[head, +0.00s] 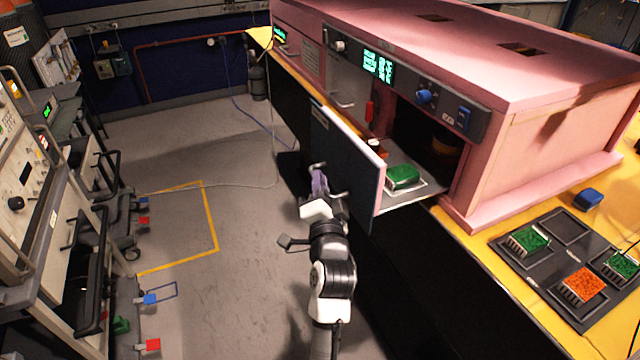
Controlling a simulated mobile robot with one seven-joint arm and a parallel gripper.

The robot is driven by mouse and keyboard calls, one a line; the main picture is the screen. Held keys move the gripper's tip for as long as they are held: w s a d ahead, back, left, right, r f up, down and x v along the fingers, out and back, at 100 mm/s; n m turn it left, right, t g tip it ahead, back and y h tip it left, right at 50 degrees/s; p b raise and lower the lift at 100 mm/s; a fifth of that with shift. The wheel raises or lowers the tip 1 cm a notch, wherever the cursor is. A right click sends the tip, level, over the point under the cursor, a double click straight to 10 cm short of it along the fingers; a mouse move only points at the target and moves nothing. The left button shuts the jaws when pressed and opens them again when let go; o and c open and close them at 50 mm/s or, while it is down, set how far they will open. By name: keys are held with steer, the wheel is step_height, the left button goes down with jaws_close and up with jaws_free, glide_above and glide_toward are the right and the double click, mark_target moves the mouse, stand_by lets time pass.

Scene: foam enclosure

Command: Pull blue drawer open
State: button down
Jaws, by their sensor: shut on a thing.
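A drawer with a dark blue-grey front panel (345,150) stands pulled out from the pink enclosure (560,150). Its grey tray (420,193) shows behind the panel and bears a green block (403,177). My gripper (319,172) is at the outer face of the panel, shut on its handle (341,195). The fingers partly hide the handle, and their exact contact is too small to make out. My arm reaches up from the bottom of the picture.
A yellow bench (505,250) carries the enclosure and a dark sorting tray (545,228) with green and orange blocks. A cabinet (30,190) with blue and red tabs stands at the left.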

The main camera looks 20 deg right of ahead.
steer(key=shift+w+a+r, duration=0.1)
steer(key=shift+a, duration=0.05)
steer(key=c, duration=1.6)
jaws_free()
steer(key=shift+o, duration=0.6)
